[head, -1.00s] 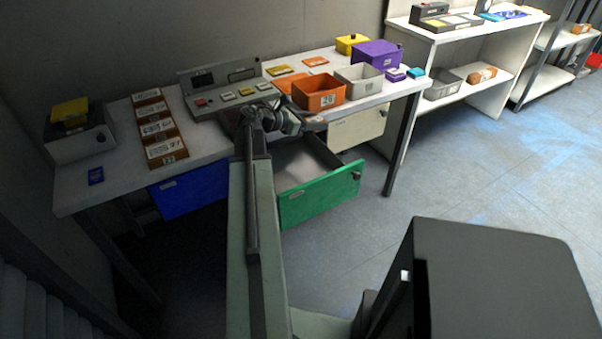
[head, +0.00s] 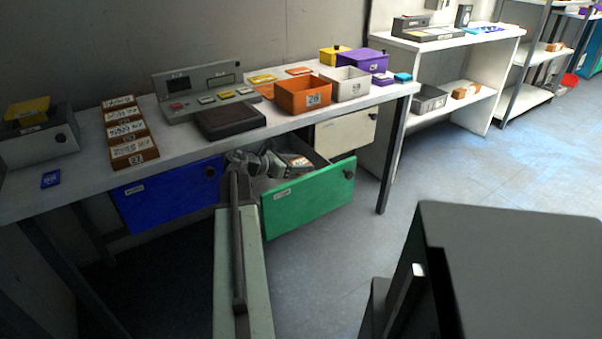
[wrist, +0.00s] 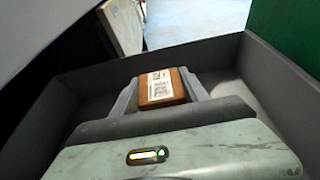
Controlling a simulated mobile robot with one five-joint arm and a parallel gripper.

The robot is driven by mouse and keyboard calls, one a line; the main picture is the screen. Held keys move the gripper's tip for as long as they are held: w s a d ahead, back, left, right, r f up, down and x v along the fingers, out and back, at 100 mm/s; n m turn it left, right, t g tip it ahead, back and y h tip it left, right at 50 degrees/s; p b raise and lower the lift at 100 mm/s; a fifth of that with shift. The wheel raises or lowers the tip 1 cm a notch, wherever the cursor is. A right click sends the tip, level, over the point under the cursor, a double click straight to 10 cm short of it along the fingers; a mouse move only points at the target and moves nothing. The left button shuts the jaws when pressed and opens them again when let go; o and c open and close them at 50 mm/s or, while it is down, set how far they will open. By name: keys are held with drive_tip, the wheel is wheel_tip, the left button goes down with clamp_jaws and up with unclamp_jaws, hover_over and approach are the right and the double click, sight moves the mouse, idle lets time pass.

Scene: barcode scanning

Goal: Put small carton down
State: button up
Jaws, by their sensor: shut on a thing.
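The small carton (wrist: 162,88) is brown with a white printed label. In the wrist view it sits between the two fingers of my gripper (wrist: 165,90), which is shut on it, inside the grey drawer (wrist: 90,82). I cannot tell whether the carton touches the drawer floor. In the head view the carton (head: 298,161) shows just above the open drawer with the green front (head: 312,196), and my gripper (head: 287,163) is at the drawer's opening.
A blue drawer (head: 170,193) and a cream drawer (head: 346,128) are shut on either side. Above stand an orange bin (head: 304,96), a white bin (head: 346,84) and a dark pad (head: 231,121).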

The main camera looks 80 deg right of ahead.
drive_tip(key=shift+f, duration=0.25)
drive_tip(key=shift+f+b, duration=0.45)
drive_tip(key=shift+f, duration=0.2)
drive_tip(key=o, duration=1.5)
drive_tip(key=shift+r, duration=0.15)
drive_tip(key=shift+w+a+r+p, duration=0.2)
drive_tip(key=shift+r+p, duration=0.25)
drive_tip(key=shift+p, duration=0.1)
drive_tip(key=shift+w+a+r+p, duration=0.15)
drive_tip(key=shift+r+p, duration=0.3)
drive_tip(key=shift+p, duration=0.1)
drive_tip(key=p+v, duration=0.3)
drive_tip(key=v, duration=0.6)
drive_tip(key=shift+w+a, duration=0.25)
drive_tip(key=shift+w+a+r, duration=0.1)
drive_tip(key=shift+w+a, duration=0.25)
drive_tip(key=shift+w, duration=0.05)
